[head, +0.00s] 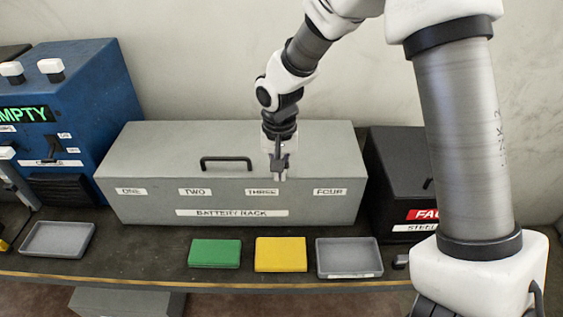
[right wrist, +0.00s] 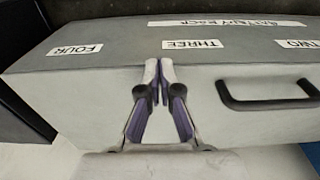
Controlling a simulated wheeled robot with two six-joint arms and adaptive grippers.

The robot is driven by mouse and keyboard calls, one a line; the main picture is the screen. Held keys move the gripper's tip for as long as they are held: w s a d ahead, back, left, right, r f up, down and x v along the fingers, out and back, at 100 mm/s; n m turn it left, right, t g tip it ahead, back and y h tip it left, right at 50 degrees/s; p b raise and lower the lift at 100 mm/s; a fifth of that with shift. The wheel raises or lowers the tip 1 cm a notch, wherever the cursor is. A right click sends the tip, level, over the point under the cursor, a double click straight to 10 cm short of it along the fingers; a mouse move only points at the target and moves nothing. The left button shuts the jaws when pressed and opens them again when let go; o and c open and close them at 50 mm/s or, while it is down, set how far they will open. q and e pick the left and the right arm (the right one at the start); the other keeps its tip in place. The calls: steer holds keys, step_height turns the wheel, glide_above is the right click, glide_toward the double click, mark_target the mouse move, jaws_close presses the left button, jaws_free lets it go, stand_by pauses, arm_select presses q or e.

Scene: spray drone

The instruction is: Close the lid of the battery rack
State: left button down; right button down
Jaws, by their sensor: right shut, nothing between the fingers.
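The grey battery rack (head: 140,205) stands on the bench, with labels ONE, TWO, THREE and FOUR along its front. Its lid (head: 150,150) lies down over the box, and no open gap shows. A black handle (head: 226,162) sits on the lid, left of my right gripper. My right gripper (head: 280,176) is shut and empty, pointing down at the lid's front edge by the THREE label. In the right wrist view, the fingertips (right wrist: 159,66) are together near that edge; whether they touch it I cannot tell. My left gripper is not in view.
A blue machine (head: 95,85) with an EMPTY display stands left, and a black box (head: 393,160) stands right. In front of the rack lie a green block (head: 214,253), a yellow block (head: 281,254) and grey trays (head: 58,239) (head: 349,257), near the bench edge.

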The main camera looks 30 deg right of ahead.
steer(key=r+p, duration=0.1)
steer(key=p, duration=0.1)
steer(key=r+p, duration=0.4)
steer(key=shift+w+r, duration=0.1)
steer(key=shift+w, duration=0.15)
steer(key=shift+s+d+r+b, duration=0.15)
steer(key=shift+r+b, duration=0.4)
steer(key=shift+b, duration=0.55)
step_height(320, 180, up, 7)
steer(key=s+a+f+g, duration=0.15)
steer(key=s+f, duration=0.25)
steer(key=f, duration=0.4)
steer(key=s+f+g+b, duration=0.1)
steer(key=s+f+g, duration=0.25)
steer(key=f, duration=0.35)
steer(key=s+f+g, duration=0.1)
steer(key=s+f, duration=0.4)
steer(key=f, duration=0.3)
steer(key=s+a+f+n, duration=0.3)
steer(key=s+f, duration=1.2)
steer(key=s, duration=0.3)
steer(key=w+n+t, duration=0.3)
steer(key=w+t, duration=0.2)
steer(key=w, duration=0.1)
steer(key=shift+w+f+t, duration=0.3)
steer(key=shift+w+f, duration=0.05)
steer(key=shift+f, duration=0.05)
